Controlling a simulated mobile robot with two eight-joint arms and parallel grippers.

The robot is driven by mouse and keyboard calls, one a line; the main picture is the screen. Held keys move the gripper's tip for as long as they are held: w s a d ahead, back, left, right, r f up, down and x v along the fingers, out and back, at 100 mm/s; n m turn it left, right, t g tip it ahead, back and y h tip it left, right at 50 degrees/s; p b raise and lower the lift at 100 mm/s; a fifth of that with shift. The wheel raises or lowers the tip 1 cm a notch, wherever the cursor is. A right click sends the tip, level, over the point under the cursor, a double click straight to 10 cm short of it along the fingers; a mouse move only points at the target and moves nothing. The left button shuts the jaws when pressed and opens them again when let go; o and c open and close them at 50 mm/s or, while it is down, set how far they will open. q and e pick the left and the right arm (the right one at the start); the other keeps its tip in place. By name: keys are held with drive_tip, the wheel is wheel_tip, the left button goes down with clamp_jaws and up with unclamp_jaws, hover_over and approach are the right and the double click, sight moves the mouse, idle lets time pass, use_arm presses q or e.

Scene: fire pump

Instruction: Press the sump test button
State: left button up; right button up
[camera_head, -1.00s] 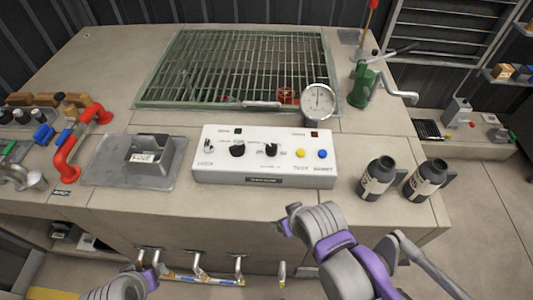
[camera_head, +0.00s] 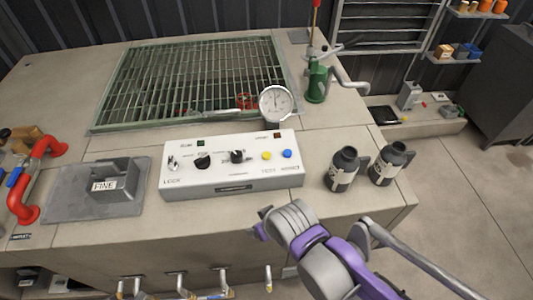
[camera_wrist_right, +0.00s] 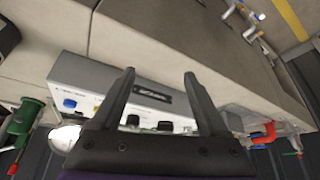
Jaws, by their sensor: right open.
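The white control panel (camera_head: 232,178) sits on the bench front, with a yellow button (camera_head: 266,156) and a blue button (camera_head: 287,154) on its right part. The small lettering under the yellow one seems to read TEST. My right gripper (camera_head: 258,231) is in front of and below the panel, apart from it; its fingers are hard to make out in the head view. In the right wrist view, its two dark fingers (camera_wrist_right: 158,78) are spread and empty, with the panel (camera_wrist_right: 95,75) beyond them and the blue button (camera_wrist_right: 69,103) left of them. My left gripper is out of view.
Two dark bottles (camera_head: 342,170) (camera_head: 391,162) stand right of the panel. A pressure gauge (camera_head: 275,103) and a green grating (camera_head: 195,80) are behind it. A grey FINE block (camera_head: 112,180) lies to the left. Levers (camera_head: 178,285) stick out from the bench front below.

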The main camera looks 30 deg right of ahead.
clamp_jaws()
idle(1.5)
